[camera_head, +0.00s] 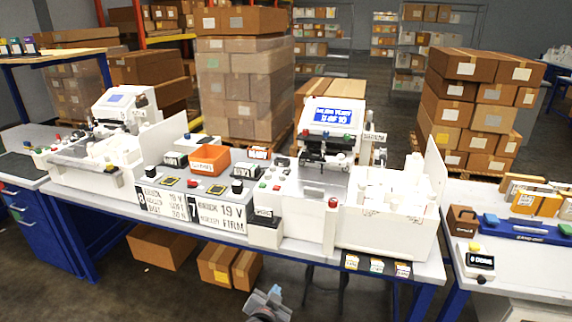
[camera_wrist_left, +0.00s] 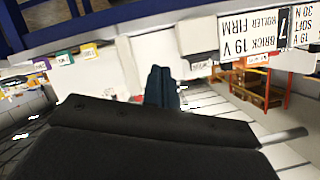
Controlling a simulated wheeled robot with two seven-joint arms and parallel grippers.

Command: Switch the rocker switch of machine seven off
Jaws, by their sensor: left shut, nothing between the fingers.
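The machine seven placard (camera_head: 222,216), reading "7 BRICK 19 V ROLLER FIRM", hangs on the front of the white table. It also shows upside down in the wrist view (camera_wrist_left: 247,50). Above it is a grey panel (camera_head: 190,207) with a black knob (camera_head: 237,186), a red button (camera_head: 193,185) and yellow-black squares. A white machine with a lit blue screen (camera_head: 333,117) stands to the right. I cannot tell which part is the rocker switch. My left gripper (camera_head: 267,300) is low in front of the table, shut and empty; its blue fingers (camera_wrist_left: 162,88) are together. My right gripper is out of view.
An orange bin (camera_head: 210,159) sits behind the panel. A white box (camera_head: 385,228) and a red-topped post (camera_head: 331,222) stand to the right. Brown cartons (camera_head: 161,246) lie under the table. The floor around my left gripper looks clear.

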